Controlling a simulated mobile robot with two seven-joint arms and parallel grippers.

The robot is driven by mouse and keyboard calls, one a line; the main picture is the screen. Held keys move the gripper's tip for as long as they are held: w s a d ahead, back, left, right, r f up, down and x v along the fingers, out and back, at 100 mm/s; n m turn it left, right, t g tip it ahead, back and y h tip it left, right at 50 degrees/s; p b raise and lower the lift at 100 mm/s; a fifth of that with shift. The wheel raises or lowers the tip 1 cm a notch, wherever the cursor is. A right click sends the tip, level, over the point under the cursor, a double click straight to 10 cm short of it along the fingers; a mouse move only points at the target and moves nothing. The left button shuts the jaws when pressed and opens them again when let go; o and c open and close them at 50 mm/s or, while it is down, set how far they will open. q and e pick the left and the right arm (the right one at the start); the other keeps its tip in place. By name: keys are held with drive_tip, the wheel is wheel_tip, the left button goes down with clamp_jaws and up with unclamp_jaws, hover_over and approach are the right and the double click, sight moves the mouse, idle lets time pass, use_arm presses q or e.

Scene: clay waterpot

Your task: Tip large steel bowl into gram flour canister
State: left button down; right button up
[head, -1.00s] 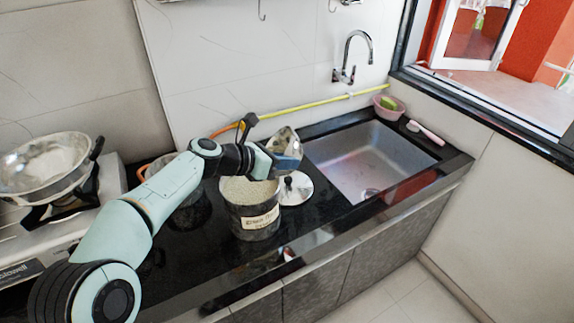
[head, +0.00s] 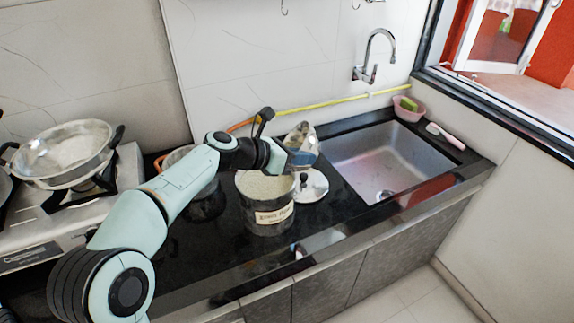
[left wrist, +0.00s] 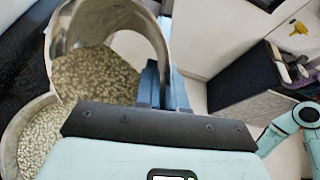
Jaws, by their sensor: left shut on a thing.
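The large steel bowl (head: 301,133) is held tilted on its side at the upper right of the gram flour canister (head: 268,216). My left gripper (head: 290,160) is shut on it. In the left wrist view the bowl (left wrist: 150,22) shows its shiny inside with pale granular contents (left wrist: 95,75) lying in it. The canister (left wrist: 8,140) is below it at the lower left, open and full of pale grainy stuff near the rim. The head view shows its label facing front. The gripper fingers partly hide the bowl. My right gripper is not in view.
A round steel lid (head: 316,190) lies right of the canister. Another pot (head: 178,158) stands behind my arm. A steel pan (head: 65,150) sits on the stove at left. The sink (head: 385,160) is at right, with a tap (head: 370,55) behind it.

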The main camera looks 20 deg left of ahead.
use_arm(q)
drive_tip(key=shift+s+a+r+h+b, duration=0.1)
drive_tip(key=shift+a+r+h+b, duration=0.15)
drive_tip(key=shift+h+b, duration=0.25)
drive_tip(key=shift+a+r+t, duration=0.1)
drive_tip(key=shift+t, duration=0.2)
drive_tip(key=shift+r+b, duration=0.1)
drive_tip(key=shift+b, duration=0.2)
drive_tip(key=shift+a+n, duration=0.1)
drive_tip(key=shift+n, duration=0.2)
drive_tip(key=shift+s+a+b, duration=0.1)
drive_tip(key=shift+a+b, duration=0.05)
drive_tip(key=shift+b, duration=0.4)
drive_tip(key=shift+s+a+r+t+h+b, duration=0.1)
drive_tip(key=shift+a+r+t+h+b, duration=0.1)
drive_tip(key=shift+r+t+h+b, duration=0.15)
